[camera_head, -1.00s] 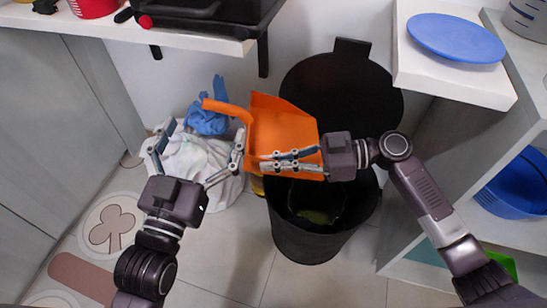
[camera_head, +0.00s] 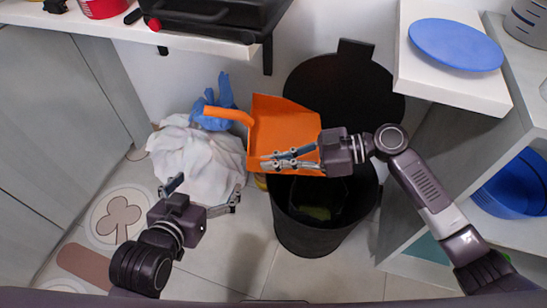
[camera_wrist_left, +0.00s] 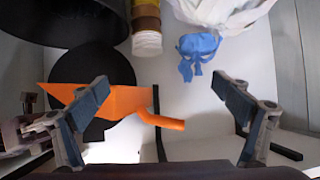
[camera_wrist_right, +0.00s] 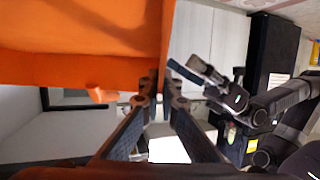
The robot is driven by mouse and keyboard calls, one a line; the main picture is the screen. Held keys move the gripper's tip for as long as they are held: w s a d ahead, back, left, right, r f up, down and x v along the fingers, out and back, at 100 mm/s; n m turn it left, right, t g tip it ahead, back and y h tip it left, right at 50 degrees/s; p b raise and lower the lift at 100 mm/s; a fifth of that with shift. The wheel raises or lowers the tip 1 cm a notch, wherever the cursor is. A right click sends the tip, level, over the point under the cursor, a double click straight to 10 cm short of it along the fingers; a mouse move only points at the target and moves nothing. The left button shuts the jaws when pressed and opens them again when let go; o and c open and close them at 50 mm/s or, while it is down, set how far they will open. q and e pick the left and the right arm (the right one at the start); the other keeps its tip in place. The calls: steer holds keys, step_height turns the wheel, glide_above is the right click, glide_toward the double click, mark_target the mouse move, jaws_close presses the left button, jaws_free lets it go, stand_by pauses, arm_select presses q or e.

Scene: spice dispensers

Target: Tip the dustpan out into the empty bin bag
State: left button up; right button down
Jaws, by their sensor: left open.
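The orange dustpan (camera_head: 282,128) is held over the back left rim of the open black bin (camera_head: 318,215), its handle pointing left. It also shows in the left wrist view (camera_wrist_left: 125,101) and close up in the right wrist view (camera_wrist_right: 85,35). My right gripper (camera_head: 268,163) is shut on the dustpan's near edge. My left gripper (camera_head: 204,190) is open and empty, below and left of the dustpan, apart from it. A crumpled white bag (camera_head: 195,160) with a blue top (camera_head: 215,110) is on the floor at left. The bin holds something yellow-green; I cannot tell whether it is lined.
The bin's round black lid (camera_head: 345,85) stands open behind it. A white shelf with a blue plate (camera_head: 456,44) is at upper right, and a shelf with a blue basin (camera_head: 512,188) at right. A counter edge (camera_head: 120,33) juts in at upper left.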

arm_select(q)
steer(key=s+a+f+g+y+p, duration=0.1)
steer(key=s+a+f+g+p, duration=0.1)
steer(key=s+f+g, duration=0.3)
steer(key=shift+s+a+f+g, duration=0.3)
steer(key=shift+s+a+f, duration=0.65)
steer(key=shift+s, duration=1.35)
steer(key=shift+d+f, duration=0.25)
